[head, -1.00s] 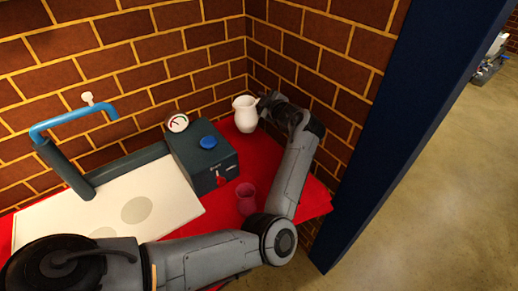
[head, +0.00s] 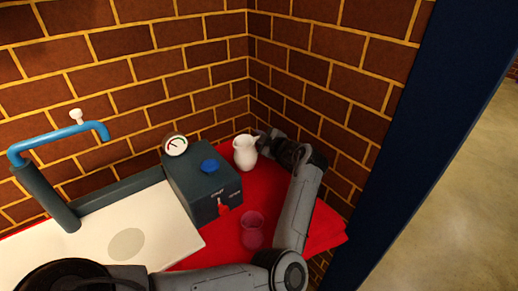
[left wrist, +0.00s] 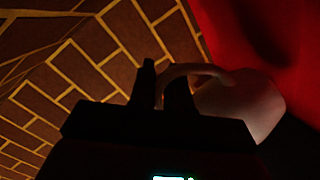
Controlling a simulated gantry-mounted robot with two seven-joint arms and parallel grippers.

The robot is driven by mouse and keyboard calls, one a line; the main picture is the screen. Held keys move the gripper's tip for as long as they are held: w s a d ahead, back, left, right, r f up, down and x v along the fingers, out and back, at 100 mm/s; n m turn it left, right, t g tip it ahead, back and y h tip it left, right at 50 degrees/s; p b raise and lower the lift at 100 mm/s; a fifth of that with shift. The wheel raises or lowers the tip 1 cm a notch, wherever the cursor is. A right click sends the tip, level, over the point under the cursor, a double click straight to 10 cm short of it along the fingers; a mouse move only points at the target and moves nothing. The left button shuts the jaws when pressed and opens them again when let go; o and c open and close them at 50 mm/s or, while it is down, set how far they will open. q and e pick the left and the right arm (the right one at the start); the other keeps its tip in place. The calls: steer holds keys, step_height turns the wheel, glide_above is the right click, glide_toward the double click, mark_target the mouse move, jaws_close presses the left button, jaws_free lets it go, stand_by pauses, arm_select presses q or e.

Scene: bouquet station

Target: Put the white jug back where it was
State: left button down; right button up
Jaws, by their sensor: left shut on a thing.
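The white jug (head: 244,153) stands upright at the back corner of the red-covered table in the head view, close to the brick walls. My left gripper (head: 262,141) is at the jug's right side, shut on its handle. In the left wrist view the two fingers (left wrist: 163,88) close around the curved handle, and the jug's pale body (left wrist: 245,103) is at their right. I cannot tell whether the jug's base touches the cloth. My right gripper is not in view.
A dark box (head: 205,186) with a blue knob (head: 209,166) and a gauge (head: 175,145) stands left of the jug. A pink glass vase (head: 252,230) stands in front. A white board (head: 120,236) and blue tap (head: 62,132) are at left. Red cloth (head: 277,192) is bare between jug and vase.

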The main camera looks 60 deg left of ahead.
arm_select(q)
step_height(320, 180, down, 4)
steer(key=shift+f+b, duration=0.1)
steer(key=shift+b, duration=0.6)
steer(key=c, duration=1.1)
jaws_free()
steer(key=shift+d+r, duration=0.3)
steer(key=shift+d, duration=0.15)
steer(key=p+v, duration=0.3)
steer(key=v, duration=0.8)
